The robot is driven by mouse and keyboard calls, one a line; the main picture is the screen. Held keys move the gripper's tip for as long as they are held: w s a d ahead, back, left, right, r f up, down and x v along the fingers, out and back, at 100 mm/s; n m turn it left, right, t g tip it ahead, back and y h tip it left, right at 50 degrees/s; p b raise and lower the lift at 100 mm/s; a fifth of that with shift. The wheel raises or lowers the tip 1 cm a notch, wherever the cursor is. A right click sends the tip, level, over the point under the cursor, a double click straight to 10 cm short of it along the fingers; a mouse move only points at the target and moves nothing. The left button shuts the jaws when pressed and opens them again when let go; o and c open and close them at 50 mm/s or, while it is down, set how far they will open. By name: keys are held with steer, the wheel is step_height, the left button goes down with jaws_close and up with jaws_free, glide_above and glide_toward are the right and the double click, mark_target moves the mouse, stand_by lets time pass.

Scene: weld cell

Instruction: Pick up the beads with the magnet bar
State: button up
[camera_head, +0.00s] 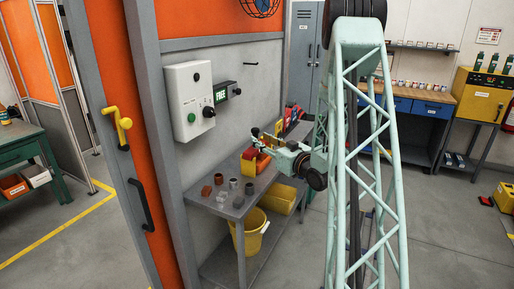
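My gripper (262,138) is at the end of my pale green arm, above the back part of the grey bench (218,207). It is small in the picture, and I cannot tell whether its fingers are open or shut, or whether they hold anything. A yellow and red block-like item (248,163) stands on the bench just below it. I cannot make out the magnet bar or any beads for sure. My arm hides part of the bench's right side.
Small brown and dark cup-like pieces (250,188) stand on the bench's front part. A yellow bucket (247,235) and a yellow bin (278,199) are below. A white control box (188,100) is on the wall behind. An orange door (150,170) stands at left.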

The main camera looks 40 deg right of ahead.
mark_target(257, 137)
stand_by(0.3)
steer(key=shift+w+d+b, duration=0.15)
steer(key=shift+w+b, duration=0.05)
steer(key=shift+w, duration=1.1)
steer(key=shift+w+d+b, duration=0.1)
steer(key=shift+w+b, duration=0.05)
steer(key=shift+w, duration=1.15)
steer(key=shift+c, duration=0.6)
